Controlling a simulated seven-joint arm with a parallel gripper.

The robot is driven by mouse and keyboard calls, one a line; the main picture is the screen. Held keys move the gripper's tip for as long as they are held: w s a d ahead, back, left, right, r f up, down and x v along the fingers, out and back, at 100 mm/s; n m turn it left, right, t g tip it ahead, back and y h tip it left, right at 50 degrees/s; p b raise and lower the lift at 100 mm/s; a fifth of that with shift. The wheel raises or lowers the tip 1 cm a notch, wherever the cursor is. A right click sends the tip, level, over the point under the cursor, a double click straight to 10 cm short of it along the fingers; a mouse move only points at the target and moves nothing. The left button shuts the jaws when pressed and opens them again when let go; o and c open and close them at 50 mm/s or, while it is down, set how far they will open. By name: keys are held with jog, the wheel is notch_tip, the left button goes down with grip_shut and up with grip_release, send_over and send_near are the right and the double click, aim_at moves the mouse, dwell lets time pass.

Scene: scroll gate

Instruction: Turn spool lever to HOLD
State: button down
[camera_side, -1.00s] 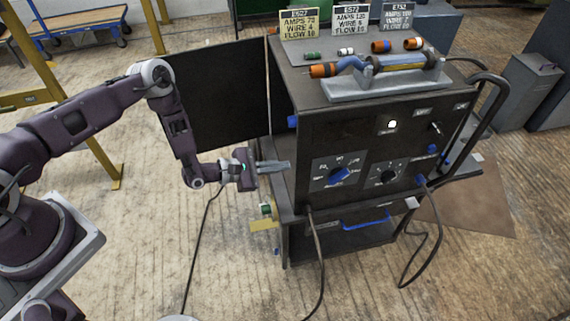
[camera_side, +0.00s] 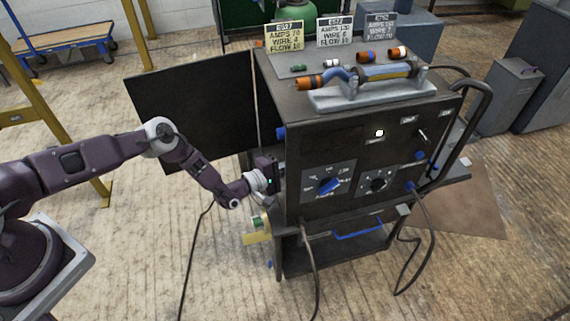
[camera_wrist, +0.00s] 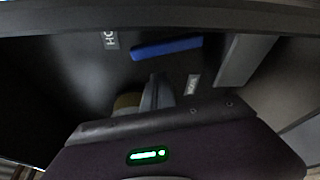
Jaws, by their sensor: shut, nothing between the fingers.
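A blue lever (camera_wrist: 167,47) shows in the wrist view inside a dark compartment, lying nearly level in the picture. A label reading "HO", its rest not legible, (camera_wrist: 110,38) is near the lever's left end. A second small label (camera_wrist: 192,84), hard to read, is below its right end. My gripper (camera_wrist: 156,80) is shut and empty, its tips a little below the lever in the picture. I cannot tell whether they touch it. In the side view my gripper (camera_side: 280,176) is at the cabinet's open left side; its fingers are mostly hidden there.
The dark cabinet (camera_side: 350,146) has a blue front dial (camera_side: 329,186). Its open door panel (camera_side: 200,110) stands behind my arm. A brownish round part (camera_wrist: 127,101) is left of my fingers. A grey wall (camera_wrist: 245,60) bounds the compartment on the right.

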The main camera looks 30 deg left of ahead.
jog(key=shift+s+d+r, duration=0.35)
jog(key=shift+s+d, duration=0.5)
jog(key=m, duration=0.1)
jog(key=s+d+m+t, duration=0.1)
jog(key=shift+r+m+h, duration=0.25)
jog(key=shift+m+h, duration=0.05)
jog(key=shift+m, duration=0.1)
jog(key=shift+a, duration=0.1)
